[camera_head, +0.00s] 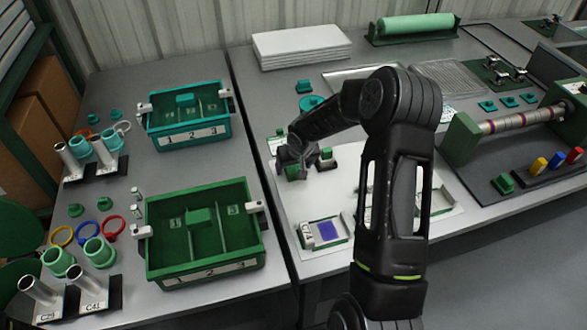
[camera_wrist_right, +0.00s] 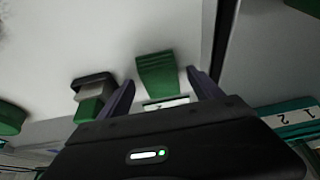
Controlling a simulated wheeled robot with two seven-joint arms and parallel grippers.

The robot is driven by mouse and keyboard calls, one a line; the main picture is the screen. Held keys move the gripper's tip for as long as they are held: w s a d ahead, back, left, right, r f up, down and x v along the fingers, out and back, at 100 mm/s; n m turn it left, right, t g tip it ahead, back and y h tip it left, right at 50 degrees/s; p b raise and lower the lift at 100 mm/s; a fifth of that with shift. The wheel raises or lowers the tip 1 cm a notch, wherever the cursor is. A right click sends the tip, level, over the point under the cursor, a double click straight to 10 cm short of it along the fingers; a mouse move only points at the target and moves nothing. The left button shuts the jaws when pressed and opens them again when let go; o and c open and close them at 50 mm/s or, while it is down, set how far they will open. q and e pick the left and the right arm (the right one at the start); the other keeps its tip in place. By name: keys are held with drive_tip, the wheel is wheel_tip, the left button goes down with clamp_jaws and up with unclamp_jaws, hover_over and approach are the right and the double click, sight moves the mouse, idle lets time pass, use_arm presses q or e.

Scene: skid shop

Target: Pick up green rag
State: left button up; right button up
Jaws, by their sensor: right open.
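A small green piece, which looks like the folded green rag (camera_wrist_right: 157,72), lies on the white surface in the right wrist view. It shows between and just beyond the two fingertips of my right gripper (camera_wrist_right: 160,82), which is open. I cannot tell whether the fingers touch it. In the head view my right gripper (camera_head: 303,162) is low over the white board, with the green rag (camera_head: 292,173) partly hidden at its fingers. My left gripper is out of view.
A dark block with a green part (camera_wrist_right: 90,95) stands close beside the fingers. A green divided bin (camera_head: 250,245) and a teal bin (camera_head: 190,142) stand on the left table. A framed tray with a blue square (camera_head: 328,231) lies in front of the gripper.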

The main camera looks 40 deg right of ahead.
sight(294, 167)
idle(0.3)
drive_tip(key=c, duration=1.4)
drive_tip(key=shift+r, duration=0.15)
drive_tip(key=shift+c, duration=0.2)
wheel_tip(294, 167, up, 10)
drive_tip(key=shift+b, duration=0.3)
